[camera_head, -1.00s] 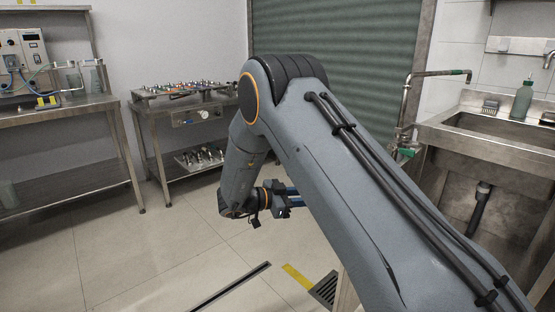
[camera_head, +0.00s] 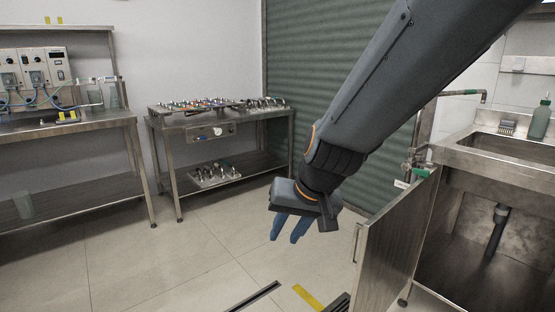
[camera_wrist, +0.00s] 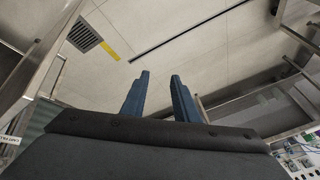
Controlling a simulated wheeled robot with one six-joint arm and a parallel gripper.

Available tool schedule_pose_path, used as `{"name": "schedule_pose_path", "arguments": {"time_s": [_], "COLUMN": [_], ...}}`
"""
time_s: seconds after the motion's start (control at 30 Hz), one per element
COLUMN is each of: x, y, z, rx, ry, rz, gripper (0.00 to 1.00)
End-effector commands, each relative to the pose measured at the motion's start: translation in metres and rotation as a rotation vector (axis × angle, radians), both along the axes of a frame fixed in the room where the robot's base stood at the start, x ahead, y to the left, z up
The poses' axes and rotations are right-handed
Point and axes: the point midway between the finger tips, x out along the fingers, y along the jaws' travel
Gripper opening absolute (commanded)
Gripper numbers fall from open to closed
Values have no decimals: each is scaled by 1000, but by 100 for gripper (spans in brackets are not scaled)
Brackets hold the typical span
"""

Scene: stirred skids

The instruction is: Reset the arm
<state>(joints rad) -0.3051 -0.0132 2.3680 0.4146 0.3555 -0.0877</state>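My gripper (camera_head: 284,240) hangs above the open floor, left of the sink cabinet, with its blue fingers pointing down. In the wrist view the two blue fingers (camera_wrist: 158,78) stand apart with only floor showing between them. Nothing is held. My arm comes in from the upper right of the head view and hides part of the green shutter.
The steel sink cabinet (camera_head: 492,152) stands at right, its door (camera_head: 392,245) swung open near my gripper. A steel bench (camera_head: 262,116) with several fittings stands at the back. Another bench (camera_head: 75,126) with instruments is at left. A floor drain (camera_wrist: 84,36) and yellow strip (camera_head: 307,297) lie below.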

Motion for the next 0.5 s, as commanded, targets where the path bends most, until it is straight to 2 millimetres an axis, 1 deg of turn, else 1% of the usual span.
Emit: {"name": "schedule_pose_path", "arguments": {"time_s": [0.03, 0.1, 0.2, 0.3, 0.5], "x": [-26, -57, -93, -123, -176], "y": [-10, -22, -40, -56, -89], "z": [-2, -5, -10, -12, -15], "rx": [-28, -66, -116, -163, -253], "ry": [47, 109, 183, 246, 355], "rz": [35, 75, 116, 145, 188], "gripper": [27, 27, 27, 27, 27]}}
